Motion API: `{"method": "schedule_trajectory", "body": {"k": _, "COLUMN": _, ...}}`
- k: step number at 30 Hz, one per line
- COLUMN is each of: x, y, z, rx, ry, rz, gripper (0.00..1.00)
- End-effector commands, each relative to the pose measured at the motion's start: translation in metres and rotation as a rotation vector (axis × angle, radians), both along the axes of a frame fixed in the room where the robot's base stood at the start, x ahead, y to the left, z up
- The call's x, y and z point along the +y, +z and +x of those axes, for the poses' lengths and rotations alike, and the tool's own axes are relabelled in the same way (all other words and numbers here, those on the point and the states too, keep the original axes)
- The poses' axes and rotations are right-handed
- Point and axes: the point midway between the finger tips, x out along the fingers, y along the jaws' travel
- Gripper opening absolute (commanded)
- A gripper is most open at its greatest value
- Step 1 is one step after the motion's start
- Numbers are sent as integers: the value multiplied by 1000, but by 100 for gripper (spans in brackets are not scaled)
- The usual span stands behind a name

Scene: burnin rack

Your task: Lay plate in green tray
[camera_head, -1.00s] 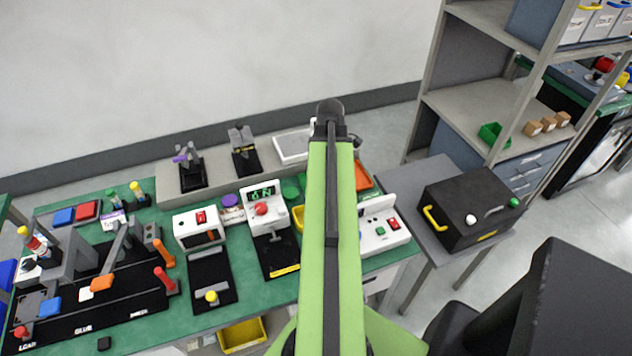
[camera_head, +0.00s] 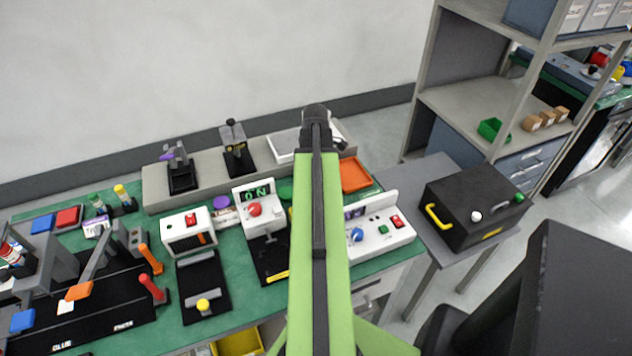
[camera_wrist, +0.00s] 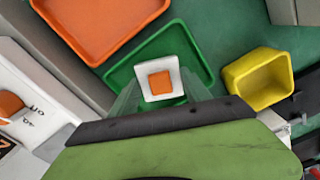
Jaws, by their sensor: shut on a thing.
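The plate (camera_wrist: 146,88) is a white square with an orange square block on it, seen in the wrist view. The green tray (camera_wrist: 202,52) lies under and around it in that view. My gripper (camera_wrist: 160,96) shows only as faint see-through fingers either side of the plate, and it is shut on the plate. The plate appears over the tray's inside; I cannot tell whether it touches the floor. In the head view a bit of the green tray (camera_head: 285,188) shows left of my arm, which hides the plate and gripper.
An orange tray (camera_wrist: 88,30) lies beside the green tray, and a yellow bin (camera_wrist: 258,80) stands to its right. In the head view, a white device with buttons (camera_head: 380,236) stands right of my arm and a white tester (camera_head: 254,208) left of it. A black box (camera_head: 472,205) sits farther right.

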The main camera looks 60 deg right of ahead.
Motion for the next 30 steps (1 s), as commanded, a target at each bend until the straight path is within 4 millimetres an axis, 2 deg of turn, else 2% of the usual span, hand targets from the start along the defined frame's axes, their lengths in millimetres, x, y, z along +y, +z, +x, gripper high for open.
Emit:
{"method": "schedule_trajectory", "body": {"k": 4, "x": -1, "y": -5, "z": -1, "rx": 0, "ry": -2, "rz": 0, "gripper": 16}}
{"method": "schedule_trajectory", "body": {"k": 5, "x": -1, "y": -3, "z": -1, "rx": 0, "ry": -2, "rz": 0, "gripper": 60}}
{"method": "schedule_trajectory", "body": {"k": 9, "x": -1, "y": -3, "z": -1, "rx": 0, "ry": -2, "rz": 0, "gripper": 77}}
{"method": "schedule_trajectory", "body": {"k": 21, "x": -1, "y": 3, "z": -2, "rx": 0, "ry": -3, "rz": 0, "gripper": 77}}
{"method": "schedule_trajectory", "body": {"k": 26, "x": -2, "y": 25, "z": -2, "rx": 0, "ry": -4, "rz": 0, "gripper": 77}}
{"method": "schedule_trajectory", "body": {"k": 30, "x": -2, "y": 55, "z": -2, "rx": 0, "ry": -4, "rz": 0, "gripper": 77}}
